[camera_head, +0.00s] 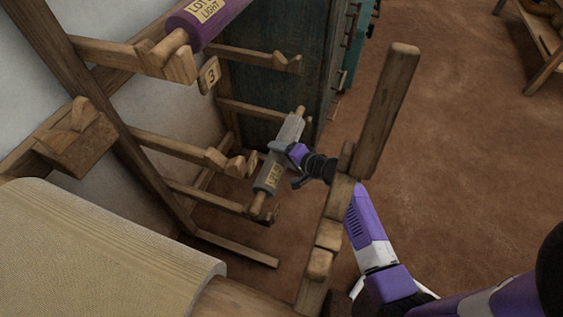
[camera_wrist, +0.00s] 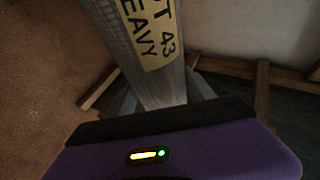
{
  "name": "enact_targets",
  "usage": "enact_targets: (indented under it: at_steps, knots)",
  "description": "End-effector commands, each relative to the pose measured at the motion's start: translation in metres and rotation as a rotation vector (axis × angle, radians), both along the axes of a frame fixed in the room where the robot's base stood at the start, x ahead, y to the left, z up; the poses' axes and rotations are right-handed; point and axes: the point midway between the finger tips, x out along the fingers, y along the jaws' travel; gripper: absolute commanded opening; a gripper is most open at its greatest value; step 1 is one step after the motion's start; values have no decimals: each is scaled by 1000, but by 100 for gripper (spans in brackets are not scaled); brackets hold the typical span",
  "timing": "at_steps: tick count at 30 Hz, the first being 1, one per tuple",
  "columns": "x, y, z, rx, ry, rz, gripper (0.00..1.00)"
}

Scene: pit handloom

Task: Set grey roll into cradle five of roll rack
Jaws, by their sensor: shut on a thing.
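The grey roll (camera_head: 289,133) has pale wooden ends and a yellow label; it is tilted in the head view. My gripper (camera_head: 284,151) is shut on it near its middle. In the wrist view the grey roll (camera_wrist: 152,85) runs up between the fingers (camera_wrist: 160,98), with "43" and part of "HEAVY" readable on its label. The wooden roll rack (camera_head: 170,146) has several notched arms. The roll's lower end overlaps the tip of a low arm (camera_head: 205,195) in the picture; I cannot tell whether they touch. A number plate (camera_head: 252,162) beside the roll is unreadable, so cradle five is not identifiable.
A purple roll (camera_head: 200,18) lies on the rack's upper arms, above a plate marked 3 (camera_head: 209,75). A wooden post (camera_head: 387,110) and beam stand close to my forearm. A cream cloth roll (camera_head: 100,250) fills the lower left. Open floor (camera_head: 460,150) lies to the right.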

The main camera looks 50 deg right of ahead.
Motion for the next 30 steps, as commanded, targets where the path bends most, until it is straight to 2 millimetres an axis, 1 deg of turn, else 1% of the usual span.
enact_targets:
  at_steps: [3,6,17,18,20,21,30]
  knots:
    - [1,0,-18,0,-2,0,0]
    - [1,0,-29,1,-2,0,0]
    - [1,0,-30,-1,-3,0,0]
    - [0,0,-31,0,1,1,70]
    - [0,0,-31,1,1,1,82]
    - [0,0,-31,1,1,1,84]
    - [0,0,-30,1,1,1,84]
